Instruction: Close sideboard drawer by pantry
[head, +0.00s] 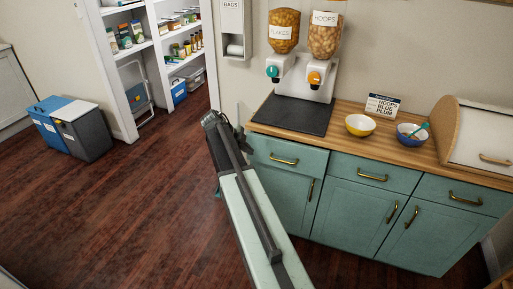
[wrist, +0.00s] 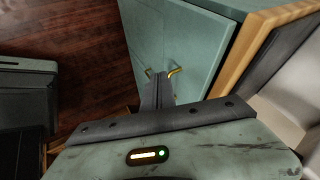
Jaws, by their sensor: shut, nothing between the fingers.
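The teal sideboard (head: 372,205) stands along the wall on the right in the head view, with a row of drawers above doors. Its leftmost drawer (head: 270,149), nearest the pantry, has a brass handle (head: 284,160). Its front seems to stand slightly forward, but I cannot tell how far. In the wrist view my gripper (wrist: 159,78) is shut and empty, over teal fronts (wrist: 200,40) with a brass handle (wrist: 175,71) close by. Contact cannot be told.
The pantry shelves (head: 160,40) stand at the back left, with bins (head: 80,132) beside them. Cereal dispensers (head: 303,75), a yellow bowl (head: 360,125), a blue bowl (head: 411,134) and a bread box (head: 480,135) stand on the wooden top.

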